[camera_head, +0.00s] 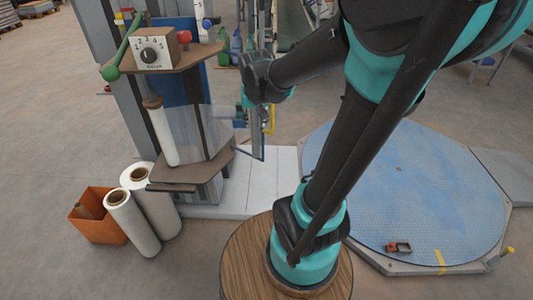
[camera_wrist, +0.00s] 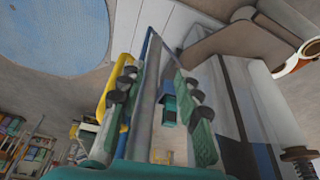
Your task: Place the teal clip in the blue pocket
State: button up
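My gripper (camera_wrist: 160,92) points its two fingers up the wrist picture, spread apart with a gap between them. A small teal piece with a dark top, which looks like the teal clip (camera_wrist: 168,103), shows between the fingers, with space on each side; its distance is hard to judge. In the head view my gripper (camera_head: 252,115) is small, beside the filler column and partly hidden by my arm. A thin blue-edged frame (camera_head: 258,154) hangs below it, and a blue edge (camera_wrist: 147,46) also shows in the wrist view. I cannot tell whether this is the blue pocket.
A yellow frame part (camera_head: 271,120) stands close by my gripper. The filler stand with a numbered dial box (camera_head: 156,52) and brown shelf (camera_head: 185,172) is left of it. White rolls (camera_head: 132,222) and an orange bin (camera_head: 95,230) stand lower left. A blue round platform (camera_head: 430,190) lies right.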

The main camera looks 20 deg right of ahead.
jog(key=s+d+f+n, duration=0.1)
jog(key=s+f, duration=0.8)
jog(key=s, duration=0.5)
jog(key=shift+d+f+n+y, duration=0.15)
jog(key=shift+d+n+y, duration=0.1)
jog(key=shift+n+y, duration=0.15)
